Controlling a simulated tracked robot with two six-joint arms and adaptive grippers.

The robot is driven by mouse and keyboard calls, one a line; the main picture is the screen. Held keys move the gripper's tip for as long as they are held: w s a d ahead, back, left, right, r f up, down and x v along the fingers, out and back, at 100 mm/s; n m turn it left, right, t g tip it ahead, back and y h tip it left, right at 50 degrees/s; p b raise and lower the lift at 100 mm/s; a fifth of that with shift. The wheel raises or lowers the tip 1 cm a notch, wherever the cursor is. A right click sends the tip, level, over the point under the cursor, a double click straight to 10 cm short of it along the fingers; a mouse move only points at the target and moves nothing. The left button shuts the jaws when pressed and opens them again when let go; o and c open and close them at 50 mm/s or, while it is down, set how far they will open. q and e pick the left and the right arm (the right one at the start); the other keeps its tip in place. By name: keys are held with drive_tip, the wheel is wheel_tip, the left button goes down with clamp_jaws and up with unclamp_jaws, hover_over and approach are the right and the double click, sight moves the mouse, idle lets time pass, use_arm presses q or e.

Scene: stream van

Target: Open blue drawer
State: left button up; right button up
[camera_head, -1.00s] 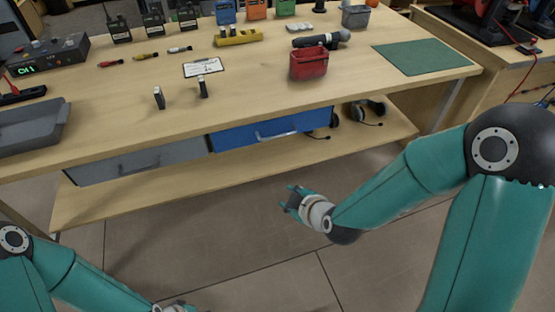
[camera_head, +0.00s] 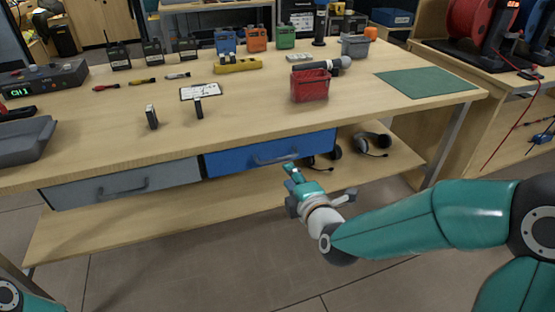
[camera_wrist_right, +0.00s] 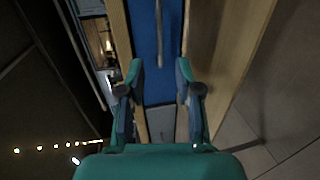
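The blue drawer (camera_head: 225,163) sits under the workbench top, to the right of a grey drawer (camera_head: 75,193). It looks shut, its front about level with the grey one. Its bar handle (camera_head: 272,160) runs across the front. My right gripper (camera_head: 303,182) is just below and in front of the drawer's right part, apart from the handle. In the right wrist view the fingers (camera_wrist_right: 160,72) are spread and empty, with the blue front (camera_wrist_right: 143,35) and the handle (camera_wrist_right: 159,38) beyond their tips. My left gripper is out of view.
The lower shelf (camera_head: 150,225) lies below the drawers, with a headset (camera_head: 372,142) at its right. A red bin (camera_head: 311,87), a green mat (camera_head: 428,82) and several radios stand on the bench top. The floor in front is clear.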

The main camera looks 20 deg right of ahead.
sight(277, 160)
drive_tip(key=b+x, duration=0.1)
drive_tip(key=x, duration=0.9)
drive_tip(key=shift+w+d, duration=0.1)
drive_tip(key=shift+w, duration=0.05)
clamp_jaws()
